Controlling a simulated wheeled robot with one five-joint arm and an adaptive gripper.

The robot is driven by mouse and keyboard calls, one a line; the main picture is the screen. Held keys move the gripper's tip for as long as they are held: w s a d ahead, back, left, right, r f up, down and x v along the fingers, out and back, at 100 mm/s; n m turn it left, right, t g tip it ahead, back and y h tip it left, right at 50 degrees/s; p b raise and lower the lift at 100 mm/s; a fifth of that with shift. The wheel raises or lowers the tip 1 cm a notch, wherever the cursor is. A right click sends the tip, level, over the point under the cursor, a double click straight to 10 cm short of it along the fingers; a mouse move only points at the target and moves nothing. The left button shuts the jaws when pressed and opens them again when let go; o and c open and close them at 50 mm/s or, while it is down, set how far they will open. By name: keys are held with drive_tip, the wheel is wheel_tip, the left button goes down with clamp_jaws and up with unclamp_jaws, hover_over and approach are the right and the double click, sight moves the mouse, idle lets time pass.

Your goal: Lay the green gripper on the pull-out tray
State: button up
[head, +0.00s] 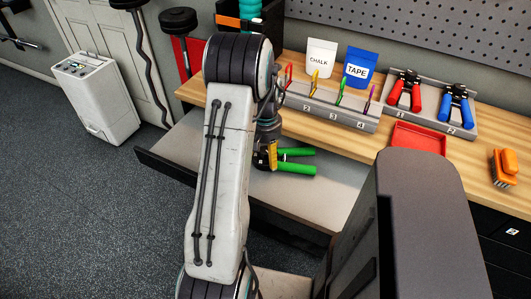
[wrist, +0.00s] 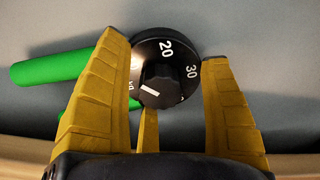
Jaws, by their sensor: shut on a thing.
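The green gripper has two green handles (head: 297,168) and a black dial (wrist: 166,68) with white numbers. My gripper (head: 265,157) is shut on it at the dial end, with the yellow fingers on either side of the dial in the wrist view (wrist: 168,85). In the head view the handles point right, over the pull-out tray (head: 335,190). The tray is a pale, flat surface with a dark front edge, pulled out from under the workbench. My arm hides part of it. I cannot tell whether the handles touch the tray.
The wooden workbench (head: 300,132) carries a numbered rack (head: 330,112), chalk (head: 320,58) and tape (head: 361,68) pouches, red (head: 405,92) and blue (head: 455,105) hand grippers, a red tray (head: 418,138) and an orange brush (head: 504,168). Bare tray shows left and right of my arm.

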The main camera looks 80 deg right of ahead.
drive_tip(key=o, duration=0.9)
wheel_tip(320, 180, up, 12)
drive_tip(key=shift+b, duration=0.4)
